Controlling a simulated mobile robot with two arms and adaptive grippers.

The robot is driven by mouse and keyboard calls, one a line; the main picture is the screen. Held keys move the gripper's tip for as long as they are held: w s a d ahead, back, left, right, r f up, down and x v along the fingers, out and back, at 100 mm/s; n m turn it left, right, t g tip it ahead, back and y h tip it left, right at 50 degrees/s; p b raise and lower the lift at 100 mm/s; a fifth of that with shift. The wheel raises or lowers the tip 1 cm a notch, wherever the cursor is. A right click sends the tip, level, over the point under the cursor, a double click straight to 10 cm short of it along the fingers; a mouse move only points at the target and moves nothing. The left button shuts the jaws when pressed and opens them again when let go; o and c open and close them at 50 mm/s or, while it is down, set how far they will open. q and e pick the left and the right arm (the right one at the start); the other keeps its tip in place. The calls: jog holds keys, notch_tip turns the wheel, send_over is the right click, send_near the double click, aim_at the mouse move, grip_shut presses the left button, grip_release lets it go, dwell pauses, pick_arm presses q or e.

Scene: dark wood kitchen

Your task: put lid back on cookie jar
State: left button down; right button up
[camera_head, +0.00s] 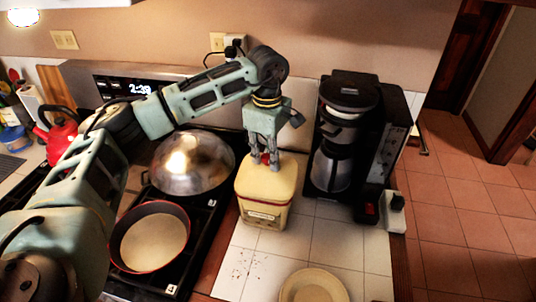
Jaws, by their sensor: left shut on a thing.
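The cookie jar (262,214) is a cream, squarish container with a label on its front. It stands upright on the white tiled counter, left of the coffee maker. Its cream lid (279,181) is on top of the jar, in line with it. I cannot tell whether the lid is fully seated. My left gripper (264,161) points down from above and is shut on the lid at its small red knob, which the fingers partly hide. My right gripper is not in view.
A black coffee maker (345,140) stands close right of the jar. A domed metal lid (193,164) and a red-rimmed pan (152,238) are on the stove (206,229) to the left. A beige plate (313,287) lies at the front. Bare tiles (337,238) lie between.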

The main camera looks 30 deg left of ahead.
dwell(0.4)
pick_arm(q)
jog(key=c, duration=1.6)
grip_release()
jog(key=shift+o, duration=0.2)
jog(key=o, duration=0.4)
jog(key=shift+o, duration=0.2)
jog(key=shift+r, duration=0.15)
jog(key=shift+r+p, duration=2)
jog(key=shift+r, duration=1.35)
